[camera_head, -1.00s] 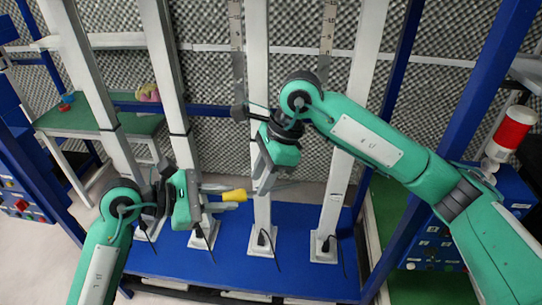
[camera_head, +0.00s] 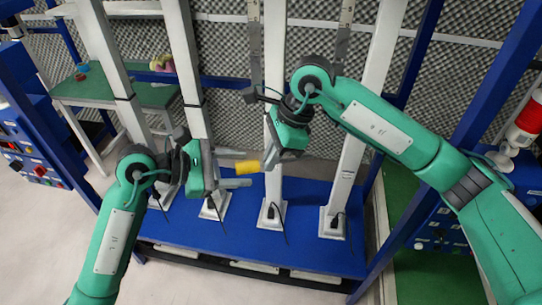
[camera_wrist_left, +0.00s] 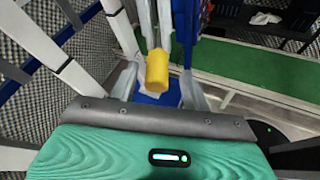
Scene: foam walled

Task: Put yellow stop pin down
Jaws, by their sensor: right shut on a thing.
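The yellow stop pin (camera_head: 247,167) is a short yellow cylinder held in the air in front of the uprights. My right gripper (camera_head: 269,158) is shut on its far end, coming from the right. My left gripper (camera_head: 242,168) is open, with one finger above and one below the near end of the pin. In the left wrist view the yellow stop pin (camera_wrist_left: 157,72) stands between the two spread left fingers (camera_wrist_left: 160,88), with a gap on each side. The right fingers show just beyond it. The exact contact of the right fingertips is partly hidden.
Several white uprights (camera_head: 275,100) stand on a blue platform (camera_head: 300,250) right behind the grippers. A green table (camera_head: 110,92) with small objects is at the back left. A blue control box with a red-white lamp (camera_head: 530,115) is on the right. Pale floor is free at the left.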

